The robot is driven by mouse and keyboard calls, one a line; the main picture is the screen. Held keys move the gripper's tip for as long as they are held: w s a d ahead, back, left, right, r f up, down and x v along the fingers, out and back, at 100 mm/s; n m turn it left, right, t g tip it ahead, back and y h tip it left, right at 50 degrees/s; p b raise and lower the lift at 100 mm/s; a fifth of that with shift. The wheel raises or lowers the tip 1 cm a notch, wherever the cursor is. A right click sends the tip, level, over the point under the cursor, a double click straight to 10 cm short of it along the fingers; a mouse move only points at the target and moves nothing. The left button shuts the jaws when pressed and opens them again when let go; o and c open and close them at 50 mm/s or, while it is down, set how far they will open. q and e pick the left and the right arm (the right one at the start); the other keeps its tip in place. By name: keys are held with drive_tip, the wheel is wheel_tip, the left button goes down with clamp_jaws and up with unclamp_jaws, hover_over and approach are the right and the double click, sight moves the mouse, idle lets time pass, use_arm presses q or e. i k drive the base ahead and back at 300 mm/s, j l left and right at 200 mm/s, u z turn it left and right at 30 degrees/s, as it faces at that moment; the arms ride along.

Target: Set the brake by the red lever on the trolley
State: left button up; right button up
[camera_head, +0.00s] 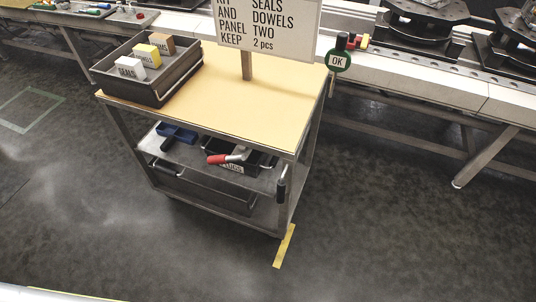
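The trolley (280,112) stands in the middle of the view, with a tan top and grey metal frame. A red-handled piece with a light metal stem (219,158) shows at its middle shelf, in front of a labelled black bin. It is the only red handle I see on the trolley; I cannot tell how it is fixed. A short upright bar with a black grip (281,189) is at the trolley's front right corner. The trolley's wheels are hardly visible. Neither of my grippers is in view.
A dark tray (160,92) with several labelled blocks and a sign (268,30) are on the trolley top. A conveyor (420,82) with fixtures runs behind. A green OK disc (338,60) stands at right. A yellow floor strip (284,247) lies in front; the front floor is clear.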

sight(221, 159)
drive_tip(key=i+j+z, duration=0.1)
drive_tip(key=j+z, duration=0.55)
drive_tip(key=z, duration=0.2)
drive_tip(key=j+z, duration=0.65)
drive_tip(key=z, duration=0.2)
drive_tip(key=k+j+z, duration=0.15)
drive_tip(key=j+z, duration=0.25)
drive_tip(key=l, duration=0.1)
